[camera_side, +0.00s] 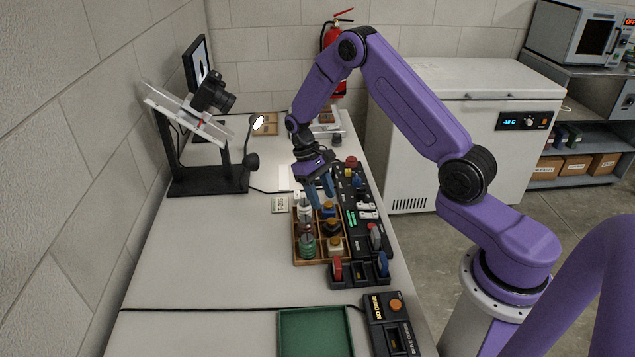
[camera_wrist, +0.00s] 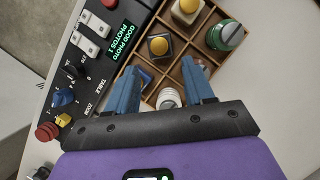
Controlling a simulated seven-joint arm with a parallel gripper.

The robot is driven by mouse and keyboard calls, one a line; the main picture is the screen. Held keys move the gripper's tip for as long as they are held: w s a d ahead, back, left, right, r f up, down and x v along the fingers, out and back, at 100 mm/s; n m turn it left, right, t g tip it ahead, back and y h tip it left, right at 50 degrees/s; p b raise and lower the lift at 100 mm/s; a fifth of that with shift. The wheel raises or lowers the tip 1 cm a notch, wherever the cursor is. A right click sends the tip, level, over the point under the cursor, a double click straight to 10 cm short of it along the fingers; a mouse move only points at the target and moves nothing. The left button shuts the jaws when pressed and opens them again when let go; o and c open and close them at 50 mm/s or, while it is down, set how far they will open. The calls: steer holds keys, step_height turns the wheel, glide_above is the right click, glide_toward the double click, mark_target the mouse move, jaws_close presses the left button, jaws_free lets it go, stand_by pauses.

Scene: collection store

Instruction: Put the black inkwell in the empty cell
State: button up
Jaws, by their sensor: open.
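The black inkwell (camera_wrist: 158,45) has a yellow cap and stands upright in the middle of one row of the wooden divided tray (camera_wrist: 207,14). It also shows in the side view (camera_side: 332,226). My gripper (camera_wrist: 161,67) is open and empty over the tray, its blue fingers pointing down; in the side view, its fingertips (camera_side: 323,203) are near the tray's far end. The inkwell is just beyond the fingertips in the wrist view.
A green jar (camera_side: 307,247), a cream yellow-capped bottle (camera_side: 336,246), a blue bottle (camera_side: 328,208) and a white bottle (camera_side: 304,210) stand in other cells. A black control panel (camera_side: 372,238) borders the tray's right. A green tray (camera_side: 314,333) lies nearer.

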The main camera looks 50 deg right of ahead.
steer(key=s+a+r+n+t+h, duration=0.1)
steer(key=s+a+r+n, duration=0.2)
steer(key=s+a+r, duration=0.3)
steer(key=s+a+r+n+t, duration=0.2)
steer(key=s+a+r+n, duration=0.15)
steer(key=a+r, duration=0.45)
steer(key=s+d+r+n, duration=0.1)
steer(key=s+r+n, duration=0.1)
steer(key=s, duration=0.8)
steer(key=s+d+r+n+t+y, duration=0.1)
steer(key=s+n, duration=0.3)
steer(key=s, duration=0.7)
steer(key=shift+r+t, duration=0.3)
steer(key=shift+r, duration=0.5)
steer(key=shift+w+d, duration=0.1)
